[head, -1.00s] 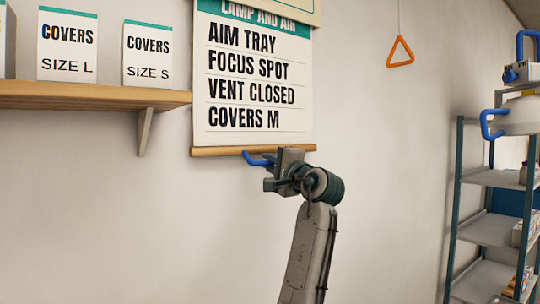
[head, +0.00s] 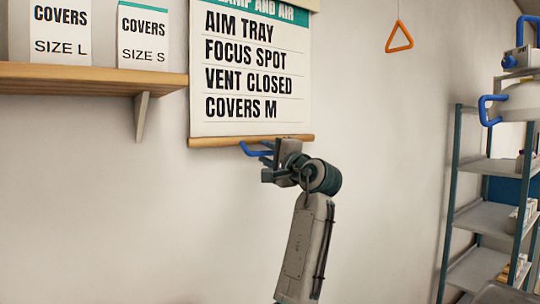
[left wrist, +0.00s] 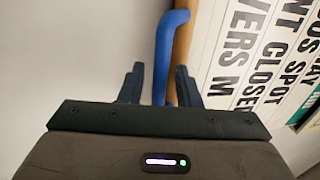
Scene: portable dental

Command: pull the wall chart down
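The wall chart (head: 250,68) hangs on the wall in the middle of the head view, white with a green header and black lines of text. A wooden bar (head: 210,142) runs along its bottom edge, with a blue handle (head: 256,149) at the bar. My left gripper (head: 268,161) is at the handle, just below the bar. In the left wrist view the blue handle (left wrist: 168,50) runs between the two open fingers (left wrist: 160,85), with small gaps beside it. The wooden bar (left wrist: 183,55) lies behind the right finger. My right gripper is out of view.
A wooden shelf (head: 90,78) with cover boxes (head: 60,32) is on the wall at the left, held by a bracket (head: 141,115). An orange triangle pull (head: 399,37) hangs right of the chart. A metal rack (head: 485,215) stands at the far right. The wall below the chart is bare.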

